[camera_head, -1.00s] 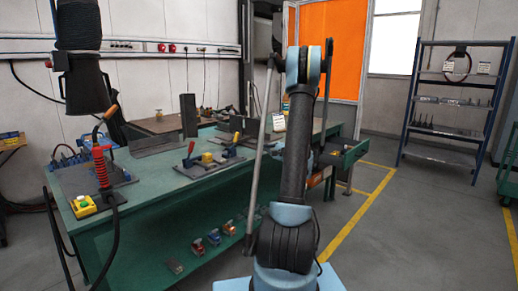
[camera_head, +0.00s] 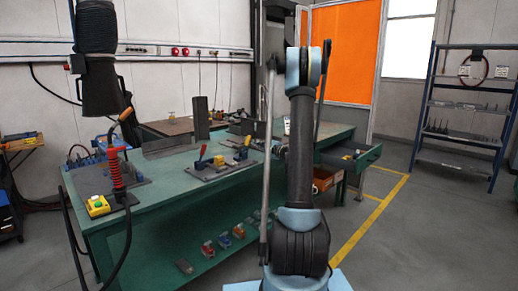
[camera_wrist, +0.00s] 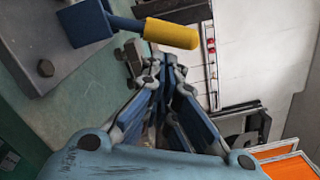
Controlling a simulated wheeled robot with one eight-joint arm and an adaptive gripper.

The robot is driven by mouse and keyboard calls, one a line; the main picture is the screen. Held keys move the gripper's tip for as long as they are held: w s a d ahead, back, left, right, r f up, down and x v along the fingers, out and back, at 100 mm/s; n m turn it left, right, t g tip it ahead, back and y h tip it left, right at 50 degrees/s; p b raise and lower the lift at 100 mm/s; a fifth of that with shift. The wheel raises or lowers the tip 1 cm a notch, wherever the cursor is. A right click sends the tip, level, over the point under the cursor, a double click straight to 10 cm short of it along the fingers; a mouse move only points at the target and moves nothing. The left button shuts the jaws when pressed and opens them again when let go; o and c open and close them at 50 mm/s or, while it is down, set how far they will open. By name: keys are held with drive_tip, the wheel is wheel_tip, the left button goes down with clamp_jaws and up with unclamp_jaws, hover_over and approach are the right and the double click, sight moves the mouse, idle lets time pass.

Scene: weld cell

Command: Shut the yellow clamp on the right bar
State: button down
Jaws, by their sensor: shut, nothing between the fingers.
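The yellow clamp (camera_head: 241,153) shows in the head view on a dark fixture plate on the green bench, close to my arm; it is too small there to tell its pose. In the wrist view its yellow handle grip (camera_wrist: 172,33) sits on a blue lever (camera_wrist: 110,22). The handle points away from the plate, so it looks raised. My gripper (camera_wrist: 165,66) is shut and empty, its fingertips just below the yellow grip in the picture. I cannot tell whether they touch it. The right bar is not clearly distinguishable.
A red-handled clamp (camera_head: 202,152) stands left on the same plate. The green bench (camera_head: 160,182) also bears a tool with a red coil (camera_head: 115,172) and a yellow button box (camera_head: 97,206). An open drawer (camera_head: 350,160) juts out at right.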

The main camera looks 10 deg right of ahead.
drive_tip(key=shift+r, duration=0.1)
idle(0.3)
drive_tip(key=shift+s+a+r+n, duration=0.1)
drive_tip(key=shift+n, duration=0.2)
